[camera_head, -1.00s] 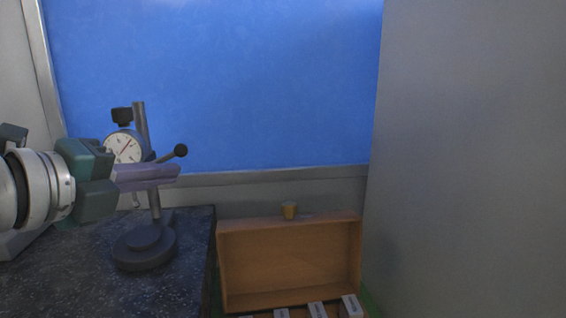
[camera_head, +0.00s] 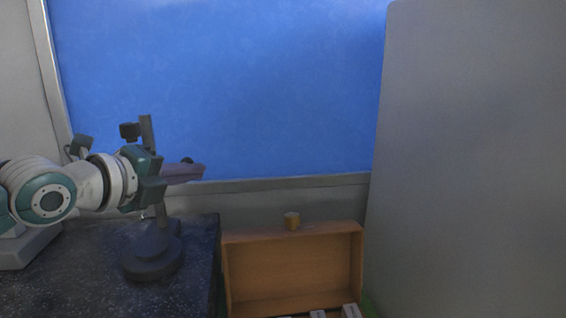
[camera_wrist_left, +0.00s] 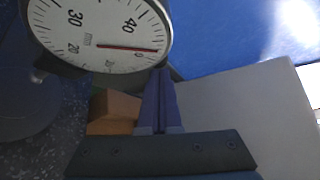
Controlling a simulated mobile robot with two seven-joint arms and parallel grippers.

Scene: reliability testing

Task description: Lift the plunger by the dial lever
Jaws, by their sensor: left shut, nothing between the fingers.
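The dial gauge stands on a dark granite surface. Its black round base (camera_head: 150,264) and post (camera_head: 147,132) show in the head view, but my left arm hides the dial there. The white dial face (camera_wrist_left: 92,30), with a red needle, fills the upper left of the left wrist view. My left gripper (camera_head: 202,171) is across the post in the head view, its purple fingers shut and empty, pointing right. In the wrist view the fingers (camera_wrist_left: 160,75) are together, close to the dial's lower right edge. The dial lever and plunger cannot be made out now. My right gripper is out of view.
The granite surface (camera_head: 75,265) ends just right of the base. A grey panel (camera_head: 470,160) closes off the right side. A blue panel (camera_head: 270,90) stands behind.

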